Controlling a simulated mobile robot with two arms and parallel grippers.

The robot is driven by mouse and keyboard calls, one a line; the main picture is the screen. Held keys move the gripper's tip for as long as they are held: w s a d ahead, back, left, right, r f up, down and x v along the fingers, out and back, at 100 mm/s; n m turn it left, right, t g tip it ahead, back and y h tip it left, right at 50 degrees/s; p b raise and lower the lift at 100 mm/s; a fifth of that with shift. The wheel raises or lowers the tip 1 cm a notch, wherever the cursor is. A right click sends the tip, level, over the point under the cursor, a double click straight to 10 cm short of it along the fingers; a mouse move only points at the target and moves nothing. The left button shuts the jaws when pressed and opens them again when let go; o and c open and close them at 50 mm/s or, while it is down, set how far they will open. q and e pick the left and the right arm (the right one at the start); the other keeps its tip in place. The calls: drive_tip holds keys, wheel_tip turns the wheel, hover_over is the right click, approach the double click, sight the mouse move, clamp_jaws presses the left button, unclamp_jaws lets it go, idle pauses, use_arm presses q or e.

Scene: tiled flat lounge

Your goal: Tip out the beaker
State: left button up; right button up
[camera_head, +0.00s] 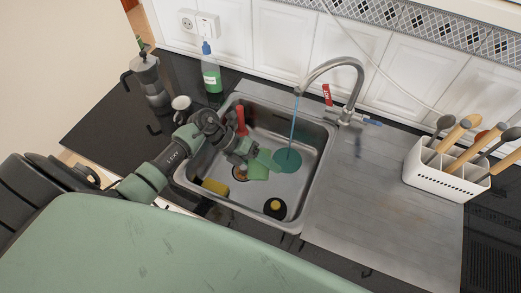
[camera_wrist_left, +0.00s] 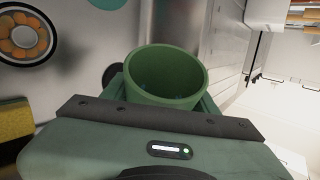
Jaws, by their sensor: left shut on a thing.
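The beaker (camera_wrist_left: 165,75) is a green, open-topped cup. In the left wrist view its round mouth faces the camera and small bluish marks show inside; I cannot tell how much it holds. In the head view the beaker (camera_head: 259,167) is over the sink basin, just left of the water stream. My left gripper (camera_head: 247,160) is shut on it, with a finger on either side in the wrist view (camera_wrist_left: 163,100). My right gripper is not in view.
The tap (camera_head: 345,75) runs a blue stream into the sink (camera_head: 310,140), making a teal patch. A utensil holder (camera_head: 437,179) stands right; a moka pot (camera_head: 150,80) and soap bottle (camera_head: 211,72) left.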

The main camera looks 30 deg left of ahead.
sight(269, 151)
use_arm(q)
drive_tip(key=shift+r, duration=0.2)
idle(0.4)
drive_tip(key=shift+w+a+r+n+g+h, duration=0.25)
drive_tip(key=shift+w+r+n+g+h, duration=0.25)
drive_tip(key=shift+g, duration=0.3)
drive_tip(key=shift+w+r+n+g+h+b, duration=0.2)
drive_tip(key=shift+n+g+h+b, duration=0.1)
drive_tip(key=shift+n+g+b, duration=0.15)
idle(0.7)
drive_tip(key=shift+w+a+r+n+g+h+b, duration=0.15)
drive_tip(key=shift+r+n+g+h+b, duration=0.15)
drive_tip(key=shift+r+n+g+b, duration=0.25)
idle(0.7)
drive_tip(key=shift+w+a+r+n+g+h+b, duration=0.1)
drive_tip(key=shift+w+r+n+g+h+b, duration=0.25)
drive_tip(key=shift+b, duration=0.65)
drive_tip(key=shift+w+a+r+n+g+h+b, duration=0.1)
drive_tip(key=shift+n+g+h+b, duration=0.45)
drive_tip(key=shift+b, duration=0.4)
idle(0.3)
drive_tip(key=shift+w+a+r+n+g+h+b, duration=0.1)
drive_tip(key=shift+w+r+n+g+h+b, duration=0.25)
drive_tip(key=shift+b, duration=0.65)
drive_tip(key=shift+w+a+n+g+h+b, duration=0.1)
drive_tip(key=shift+n+g+h+b, duration=0.3)
drive_tip(key=shift+b, duration=0.6)
